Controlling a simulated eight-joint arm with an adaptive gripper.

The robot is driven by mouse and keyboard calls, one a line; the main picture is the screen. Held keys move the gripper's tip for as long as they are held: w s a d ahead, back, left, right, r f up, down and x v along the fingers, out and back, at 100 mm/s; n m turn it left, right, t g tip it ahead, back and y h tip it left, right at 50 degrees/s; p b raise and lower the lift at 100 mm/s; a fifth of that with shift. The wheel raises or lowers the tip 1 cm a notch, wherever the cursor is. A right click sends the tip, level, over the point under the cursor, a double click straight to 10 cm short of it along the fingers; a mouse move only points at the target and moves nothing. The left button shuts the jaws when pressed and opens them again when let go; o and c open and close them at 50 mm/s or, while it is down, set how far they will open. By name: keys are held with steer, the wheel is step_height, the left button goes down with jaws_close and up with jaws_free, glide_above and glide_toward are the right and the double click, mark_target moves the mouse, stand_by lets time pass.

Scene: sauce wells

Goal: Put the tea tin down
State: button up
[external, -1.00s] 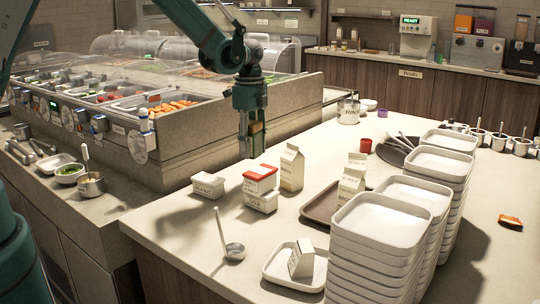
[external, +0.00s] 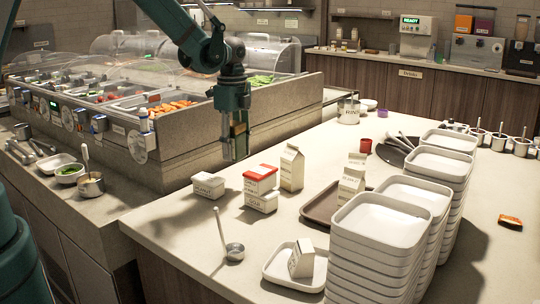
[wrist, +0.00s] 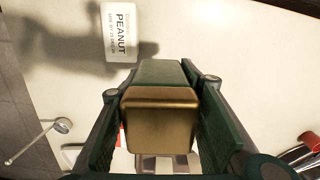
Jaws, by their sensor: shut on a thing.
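My gripper (external: 235,150) is shut on the tea tin and holds it above the pale counter (external: 165,228). In the wrist view the tea tin (wrist: 158,120) is a box with a dark green side and a gold-brown end, between the two fingers. In the external view only a narrow tan strip of the tin (external: 240,129) shows beside a finger. The gripper hangs behind and slightly right of the white peanut box (external: 208,186), which also shows in the wrist view (wrist: 121,32).
Red-lidded and white boxes (external: 260,187) and a milk carton (external: 291,167) stand right of the peanut box. A ladle (external: 234,251) lies in front. Tray stacks (external: 375,250) fill the right. The salad bar (external: 165,150) is on the left. Counter around the peanut box is partly clear.

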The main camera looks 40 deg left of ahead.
steer(key=m+b, duration=0.1)
steer(key=b, duration=0.2)
glide_above(170, 214)
steer(key=shift+a+f, duration=0.1)
steer(key=shift+f, duration=0.25)
steer(key=shift+f+b, duration=0.4)
steer(key=shift+f, duration=2.55)
steer(key=shift+f+b, duration=0.5)
steer(key=shift+f, duration=1.55)
steer(key=shift+f, duration=0.2)
steer(key=o, duration=1)
